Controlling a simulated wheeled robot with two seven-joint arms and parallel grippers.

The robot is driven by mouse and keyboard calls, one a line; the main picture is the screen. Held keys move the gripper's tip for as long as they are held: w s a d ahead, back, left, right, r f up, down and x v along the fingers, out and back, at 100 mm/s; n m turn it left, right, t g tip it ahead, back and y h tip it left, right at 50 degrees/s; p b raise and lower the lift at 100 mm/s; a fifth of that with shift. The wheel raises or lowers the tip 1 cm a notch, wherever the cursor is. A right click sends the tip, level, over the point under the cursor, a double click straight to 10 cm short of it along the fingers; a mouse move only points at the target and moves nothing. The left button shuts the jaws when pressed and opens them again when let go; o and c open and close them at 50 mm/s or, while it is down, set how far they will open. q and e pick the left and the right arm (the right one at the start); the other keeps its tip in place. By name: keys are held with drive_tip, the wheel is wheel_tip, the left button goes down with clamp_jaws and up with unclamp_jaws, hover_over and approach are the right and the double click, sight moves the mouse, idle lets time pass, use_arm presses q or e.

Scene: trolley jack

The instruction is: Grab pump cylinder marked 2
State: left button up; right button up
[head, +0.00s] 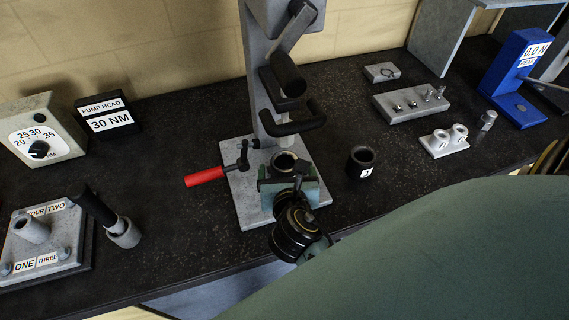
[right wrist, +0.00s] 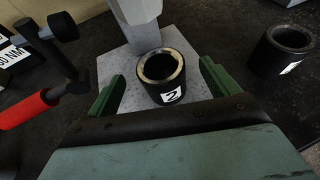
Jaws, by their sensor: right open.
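The pump cylinder marked 2 is a short dark hollow cylinder with a bright metal rim and a white "2" label. It stands upright on the grey base plate of the press, clear in the right wrist view (right wrist: 163,68), and its rim shows in the head view (head: 284,161). My right gripper (head: 289,184) is open, its green fingers on either side of the cylinder in the right wrist view (right wrist: 160,86). Gaps show between fingers and cylinder there. The gripper hides the cylinder's lower part in the head view. My left gripper is not in view.
Another dark cylinder (head: 361,162), labelled 1, stands just right of the base plate (head: 246,203). The press column (head: 258,90) rises behind. A red-handled lever (head: 206,177) lies left. A grey block with small fittings (head: 410,102) is at the back right.

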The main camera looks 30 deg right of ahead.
sight(284, 157)
drive_tip(key=shift+w+d+f, duration=0.2)
drive_tip(key=shift+w, duration=0.25)
drive_tip(key=shift+w+d+f, duration=0.1)
drive_tip(key=shift+w, duration=0.1)
drive_tip(key=x, duration=0.4)
drive_tip(key=shift+f, duration=0.3)
drive_tip(key=shift+w+d+f, duration=0.15)
drive_tip(key=shift+w+d, duration=0.05)
drive_tip(key=shift+w, duration=0.1)
drive_tip(key=shift+c, duration=1.2)
drive_tip(key=c, duration=1.4)
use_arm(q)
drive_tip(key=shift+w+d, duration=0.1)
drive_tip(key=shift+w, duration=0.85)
use_arm(e)
drive_tip(key=shift+c, duration=0.2)
